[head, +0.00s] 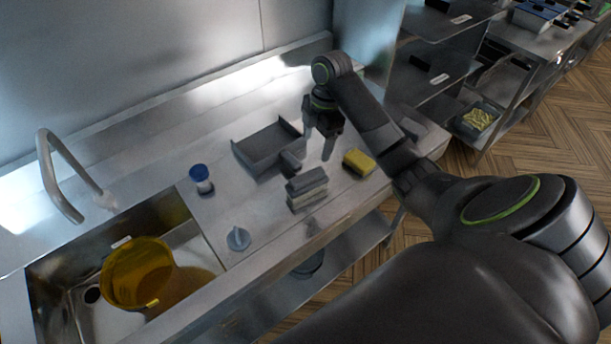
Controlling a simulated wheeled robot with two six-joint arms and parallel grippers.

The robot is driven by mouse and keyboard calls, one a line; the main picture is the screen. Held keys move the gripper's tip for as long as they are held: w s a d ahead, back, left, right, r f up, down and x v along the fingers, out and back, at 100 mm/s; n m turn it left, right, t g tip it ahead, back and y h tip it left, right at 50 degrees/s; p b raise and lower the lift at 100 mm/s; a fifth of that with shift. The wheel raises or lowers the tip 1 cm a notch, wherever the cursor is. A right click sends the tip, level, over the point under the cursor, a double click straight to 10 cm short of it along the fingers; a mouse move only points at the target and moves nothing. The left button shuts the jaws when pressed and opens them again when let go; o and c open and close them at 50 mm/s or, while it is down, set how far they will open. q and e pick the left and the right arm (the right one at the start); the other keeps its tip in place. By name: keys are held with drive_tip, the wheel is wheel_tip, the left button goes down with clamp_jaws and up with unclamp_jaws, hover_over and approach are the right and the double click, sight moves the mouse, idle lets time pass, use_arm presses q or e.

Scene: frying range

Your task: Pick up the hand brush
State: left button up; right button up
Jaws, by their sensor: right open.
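My right gripper (319,141) points down over the steel counter (222,228), between the dustpan and the yellow sponge. Its fingers are apart, and I see nothing held between them. No hand brush shows clearly. A grey block with a paler lower layer (307,187) lies below and left of the gripper near the counter's front edge. I cannot tell whether it is the brush or a stack of pads. The grey dustpan (266,146) lies left of the gripper, its handle toward the front. My left gripper is out of view.
A yellow sponge (359,163) lies right of the gripper. A blue-capped container (201,179) and a small blue-grey item (238,238) stand on the left. A yellow bucket (137,272) is in the sink (62,272). A wall (130,50) backs the counter; shelves (432,88) stand right.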

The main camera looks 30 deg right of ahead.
sight(308, 174)
drive_tip(key=f+b, duration=0.2)
drive_tip(key=f, duration=0.1)
drive_tip(key=a+f+b, duration=0.1)
drive_tip(key=f+b, duration=0.2)
drive_tip(key=f, duration=0.1)
drive_tip(key=f+b, duration=0.3)
drive_tip(key=shift+a+f, duration=0.15)
drive_tip(key=shift+a, duration=0.2)
drive_tip(key=f+b, duration=0.1)
drive_tip(key=f, duration=0.1)
drive_tip(key=a+f+b, duration=0.1)
drive_tip(key=f, duration=0.1)
drive_tip(key=shift+w, duration=0.2)
drive_tip(key=shift+r, duration=0.1)
drive_tip(key=c, duration=1.1)
drive_tip(key=shift+d+r, duration=0.1)
drive_tip(key=shift+r, duration=0.6)
wheel_tip(308, 174, up, 9)
drive_tip(key=p, duration=0.8)
drive_tip(key=shift+f, duration=0.1)
